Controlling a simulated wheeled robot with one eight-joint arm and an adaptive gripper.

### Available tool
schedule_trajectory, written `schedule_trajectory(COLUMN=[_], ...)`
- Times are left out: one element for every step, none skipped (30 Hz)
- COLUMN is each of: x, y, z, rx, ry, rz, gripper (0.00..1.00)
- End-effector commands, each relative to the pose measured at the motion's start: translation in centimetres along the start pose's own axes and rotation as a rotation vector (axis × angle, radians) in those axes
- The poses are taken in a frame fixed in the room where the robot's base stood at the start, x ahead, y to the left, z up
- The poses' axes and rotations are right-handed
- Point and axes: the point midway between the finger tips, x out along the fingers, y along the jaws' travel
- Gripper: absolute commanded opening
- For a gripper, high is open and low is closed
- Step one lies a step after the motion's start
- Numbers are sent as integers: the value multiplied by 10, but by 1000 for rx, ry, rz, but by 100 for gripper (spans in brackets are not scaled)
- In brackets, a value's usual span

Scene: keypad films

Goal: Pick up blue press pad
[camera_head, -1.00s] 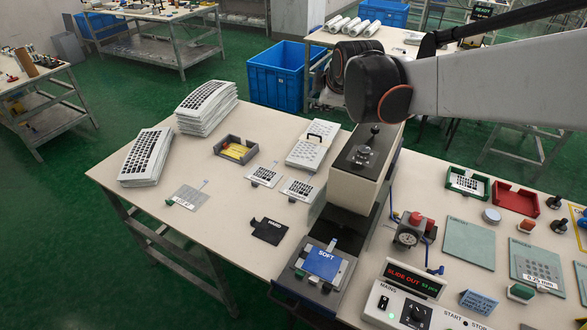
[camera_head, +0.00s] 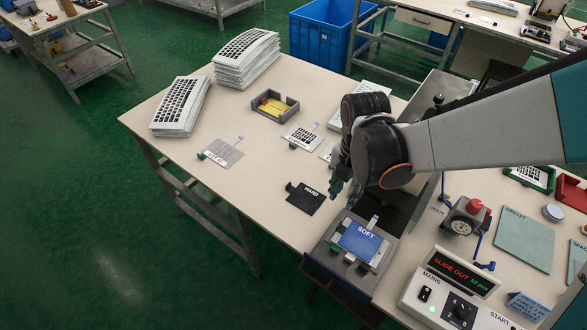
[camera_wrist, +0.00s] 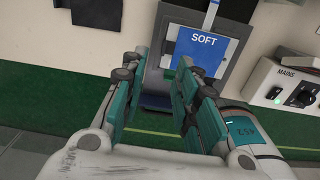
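The blue press pad (camera_head: 361,241), marked SOFT, lies on the grey slide-out plate (camera_head: 327,247) at the table's front edge. It also shows in the wrist view (camera_wrist: 197,50), just beyond my fingers. My gripper (camera_head: 346,198) is above and just behind the pad in the head view. In the wrist view my gripper (camera_wrist: 158,95) has its two teal fingers apart with nothing between them. A black pad marked HARD (camera_head: 306,198) lies on the table to the left of the plate.
A control box (camera_head: 455,300) with a display reading SLIDE OUT stands right of the plate. A gauge with a red knob (camera_head: 466,217) is behind it. A yellow-filled tray (camera_head: 273,105) and keypad stacks (camera_head: 246,60) stand further back left.

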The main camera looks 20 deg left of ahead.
Motion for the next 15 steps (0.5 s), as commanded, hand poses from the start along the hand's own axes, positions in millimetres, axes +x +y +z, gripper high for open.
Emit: schedule_trajectory(x=[-2,1,7,11,16,22,27,32,38,43,48,54,58,62,66], y=[-10,-10,-10,-10,-10,-9,-9,-9,-9,-9,-9,-9,-9,-9,-9], z=[-30,-30,-29,-29,-29,-29,-29,-29,-29,-29,-29,-29,-29,-29,-28], rx=[-34,-33,-33,-33,-32,-32,-32,-32,-32,-31,-31,-31,-31,-31,-31], ry=[0,-1,-1,-1,-1,-1,-1,-2,-2,-2,-2,-2,-2,-2,-2], rz=[0,1,1,1,1,2,2,2,2,2,2,2,2,2,2], gripper=[28,28,28,28,28,28,28,28,28,28,28,28,28,28,28])
